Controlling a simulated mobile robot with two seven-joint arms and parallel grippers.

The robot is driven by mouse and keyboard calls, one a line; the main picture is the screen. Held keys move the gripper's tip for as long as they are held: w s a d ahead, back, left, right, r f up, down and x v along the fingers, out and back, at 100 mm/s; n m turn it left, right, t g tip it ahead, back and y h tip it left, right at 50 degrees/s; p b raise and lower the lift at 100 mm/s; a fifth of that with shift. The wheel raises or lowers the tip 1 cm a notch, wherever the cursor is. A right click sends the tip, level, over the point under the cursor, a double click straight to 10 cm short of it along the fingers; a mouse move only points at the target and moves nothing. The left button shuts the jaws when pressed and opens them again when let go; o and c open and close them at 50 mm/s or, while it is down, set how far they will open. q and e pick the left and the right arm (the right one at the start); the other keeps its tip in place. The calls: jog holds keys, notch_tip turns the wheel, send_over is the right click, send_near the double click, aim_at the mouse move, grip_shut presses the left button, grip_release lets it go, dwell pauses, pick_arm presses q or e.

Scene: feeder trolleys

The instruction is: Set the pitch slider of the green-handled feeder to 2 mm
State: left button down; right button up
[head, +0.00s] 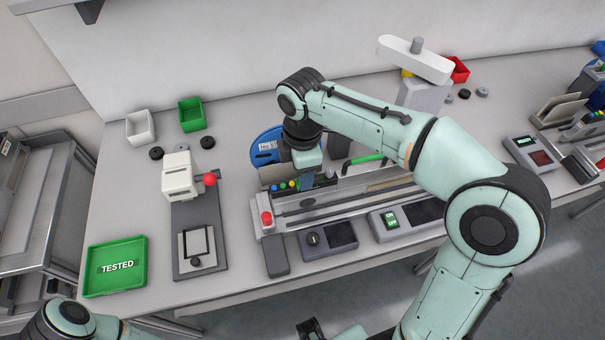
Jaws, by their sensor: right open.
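The green handle (365,160) of a feeder shows just right of my right gripper. The long grey feeder body (385,182) lies on the bench and passes behind my right forearm. My right gripper (306,181) points down over the left end of this feeder area, beside a row of small coloured buttons (284,186). The gripper is open; its fingertips are small and partly hidden, so I cannot tell whether they touch anything. I cannot make out the pitch slider or its scale. Only part of my left arm shows at the bottom left, without its gripper.
A blue reel (267,147) stands behind the gripper. A red-knobbed block (267,222) and dark control boxes (328,238) sit in front. A press with a red ball (180,178) and a green TESTED tray (115,268) stand left. Bare bench lies between press and reel.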

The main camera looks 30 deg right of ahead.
aim_at(317, 179)
jog(key=shift+f, duration=0.55)
grip_shut()
jog(key=shift+s+d, duration=0.2)
jog(key=shift+d, duration=0.65)
jog(key=shift+s+d, duration=0.15)
jog(key=shift+d, duration=0.65)
grip_release()
